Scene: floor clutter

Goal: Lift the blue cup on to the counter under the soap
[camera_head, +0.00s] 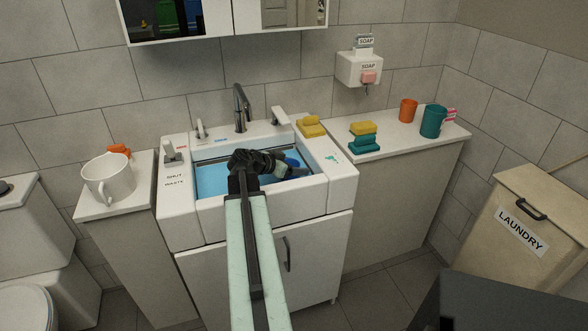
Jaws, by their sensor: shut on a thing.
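My gripper (290,171) is over the sink basin (211,180), its dark jaws pointing right. It is shut on the blue cup (292,161), of which only a small dark blue part shows behind the jaws. The rest of the cup is hidden, and I cannot tell how it is tilted. The soap holder (347,70), marked SOAP, is on the wall at the upper right with a pink bar in it. The white counter (383,136) is below it, right of the sink.
The counter holds yellow and teal sponges (363,137), an orange cup (408,110) and a teal cup (433,121). A faucet (241,108) stands behind the basin. A white mug (109,178) is on the left counter. A laundry bin (522,230) stands at right.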

